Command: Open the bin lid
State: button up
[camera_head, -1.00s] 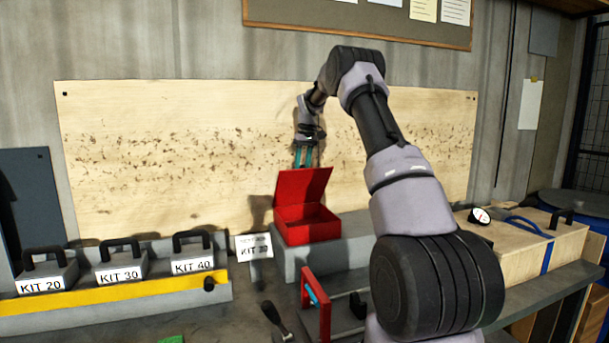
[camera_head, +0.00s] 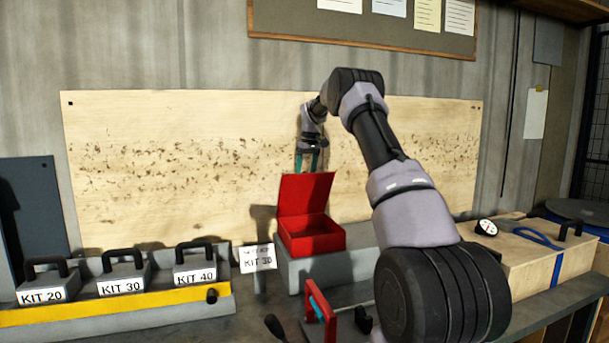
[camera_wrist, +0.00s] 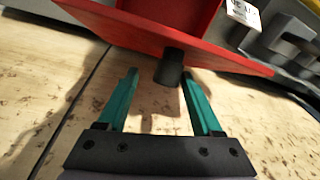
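The bin is a small red box (camera_head: 315,238) on a grey ledge. Its red lid (camera_head: 305,193) stands raised at the back, leaning slightly, and the inside is visible from the front. My gripper (camera_head: 307,168) is just above and behind the lid's top edge, its teal fingers pointing down, the tips partly hidden by the lid. In the wrist view, my gripper (camera_wrist: 159,78) has its two fingers spread apart. A black knob (camera_wrist: 170,68) on the red lid (camera_wrist: 215,58) shows between the fingertips, with gaps visible; nothing is gripped.
A speckled wooden board (camera_head: 170,150) is on the wall close behind the gripper. A KIT 30 card (camera_head: 257,257) stands left of the bin. Several handled kit weights (camera_head: 123,272) sit in a tray at left. A wooden case (camera_head: 540,250) is at right.

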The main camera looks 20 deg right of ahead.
jog(key=shift+a+r, duration=0.15)
jog(key=shift+r, duration=0.2)
jog(key=r, duration=0.6)
jog(key=s+d+r, duration=0.1)
jog(key=r, duration=0.2)
jog(key=shift+r, duration=0.2)
jog(key=shift+s+r, duration=0.1)
jog(key=shift+r, duration=0.3)
